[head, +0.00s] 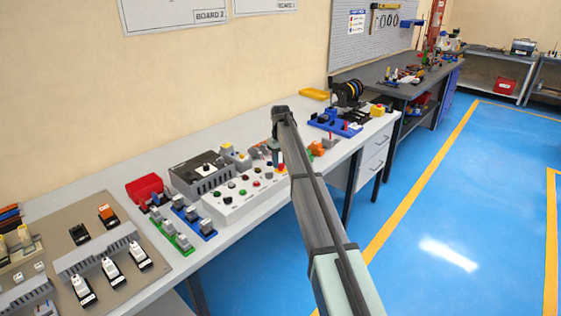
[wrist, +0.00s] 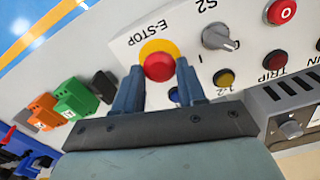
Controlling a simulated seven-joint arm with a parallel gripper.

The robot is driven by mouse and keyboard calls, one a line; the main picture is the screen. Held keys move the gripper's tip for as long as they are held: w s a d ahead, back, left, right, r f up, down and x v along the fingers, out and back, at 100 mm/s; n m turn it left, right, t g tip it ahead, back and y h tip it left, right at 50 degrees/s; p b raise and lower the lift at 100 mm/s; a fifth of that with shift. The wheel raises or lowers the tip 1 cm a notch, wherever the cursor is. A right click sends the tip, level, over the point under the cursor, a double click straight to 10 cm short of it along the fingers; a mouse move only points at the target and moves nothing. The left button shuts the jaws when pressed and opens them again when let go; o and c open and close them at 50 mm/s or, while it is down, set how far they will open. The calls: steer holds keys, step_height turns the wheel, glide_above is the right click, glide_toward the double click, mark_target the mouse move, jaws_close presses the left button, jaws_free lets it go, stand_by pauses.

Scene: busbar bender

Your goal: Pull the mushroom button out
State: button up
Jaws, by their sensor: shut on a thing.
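The red mushroom button (wrist: 159,67) sits on a yellow round base on a light panel (wrist: 125,45), beside the label E-STOP. In the wrist view my gripper (wrist: 158,78) has one blue finger on each side of the red cap, closed on it. The panel also shows in the head view (head: 226,205), on the bench under my arm's end. My gripper (head: 277,158) is small there and partly covered by my arm. I cannot make out the button clearly in that view.
A selector knob marked S2 (wrist: 217,36) and a red button (wrist: 281,11) are close by on the panel. Green (wrist: 76,98) and orange (wrist: 43,110) blocks lie left of my fingers. A dark-topped grey unit (head: 200,170) stands behind the panel. The blue floor is clear.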

mark_target(281, 164)
steer(key=shift+r, duration=0.1)
jaws_close()
steer(key=shift+r, duration=0.45)
steer(key=o, duration=1.2)
jaws_free()
step_height(281, 164, up, 14)
steer(key=shift+f, duration=0.1)
